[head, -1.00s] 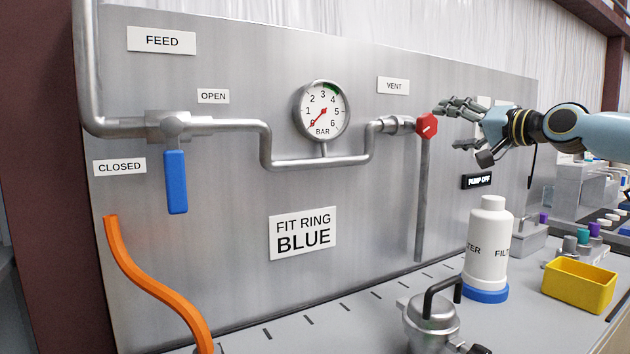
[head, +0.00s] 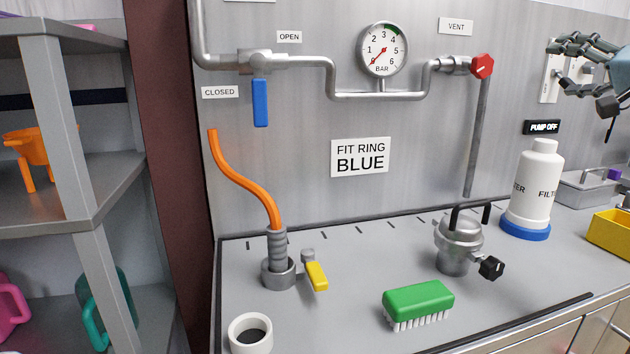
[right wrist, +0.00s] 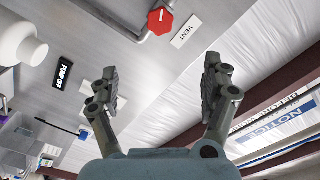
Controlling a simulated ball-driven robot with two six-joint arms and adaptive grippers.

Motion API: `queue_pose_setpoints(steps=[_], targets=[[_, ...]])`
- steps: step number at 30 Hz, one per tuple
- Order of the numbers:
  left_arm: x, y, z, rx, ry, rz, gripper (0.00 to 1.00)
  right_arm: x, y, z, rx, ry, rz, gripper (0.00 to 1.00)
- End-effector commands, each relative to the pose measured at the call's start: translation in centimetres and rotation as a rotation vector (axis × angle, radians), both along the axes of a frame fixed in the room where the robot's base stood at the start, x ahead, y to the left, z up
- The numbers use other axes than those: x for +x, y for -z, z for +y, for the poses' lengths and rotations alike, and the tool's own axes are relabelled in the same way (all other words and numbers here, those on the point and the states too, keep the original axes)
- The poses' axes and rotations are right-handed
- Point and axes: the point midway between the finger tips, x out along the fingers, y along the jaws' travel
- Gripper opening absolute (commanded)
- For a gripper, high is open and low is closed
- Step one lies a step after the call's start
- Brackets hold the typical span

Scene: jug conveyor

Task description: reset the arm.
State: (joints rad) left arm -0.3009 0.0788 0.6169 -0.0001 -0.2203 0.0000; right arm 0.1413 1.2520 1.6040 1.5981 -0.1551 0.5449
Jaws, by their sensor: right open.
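My right gripper (head: 577,68) is at the upper right edge of the head view, in front of the panel and right of the red vent knob (head: 482,66). It is open and empty. In the right wrist view its two fingers (right wrist: 158,85) stand wide apart with nothing between them. The red knob (right wrist: 160,20) shows beyond the fingers at the top of that view, apart from them. My left gripper is in neither view.
Below stand a white filter bottle (head: 535,190), a yellow bin (head: 610,232), a metal pot (head: 458,245), a green brush (head: 418,300), a white ring (head: 250,333) and an orange hose (head: 245,185). A grey shelf (head: 60,215) stands at the left.

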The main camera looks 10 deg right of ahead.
Motion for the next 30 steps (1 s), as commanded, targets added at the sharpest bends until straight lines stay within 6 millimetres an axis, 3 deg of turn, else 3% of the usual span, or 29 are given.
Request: queue_pose_setpoints(steps=[3,11,17,20,25,30], targets=[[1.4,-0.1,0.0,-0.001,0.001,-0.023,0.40,0.0,1.1,0.8,-0.010,-0.015,0.019,0.82],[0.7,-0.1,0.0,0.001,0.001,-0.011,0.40,-0.3,5.0,3.5,-0.064,-0.067,0.087,0.82],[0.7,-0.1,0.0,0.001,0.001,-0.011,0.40,-1.2,9.7,7.0,-0.129,-0.132,0.168,0.82],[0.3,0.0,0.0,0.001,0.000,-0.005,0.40,-2.0,12.8,9.3,-0.175,-0.177,0.221,0.82],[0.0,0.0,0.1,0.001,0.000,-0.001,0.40,-4.9,19.8,14.9,-0.291,-0.285,0.339,0.82],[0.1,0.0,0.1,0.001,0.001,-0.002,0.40,-11.7,29.1,22.9,-0.489,-0.436,0.510,0.82]])
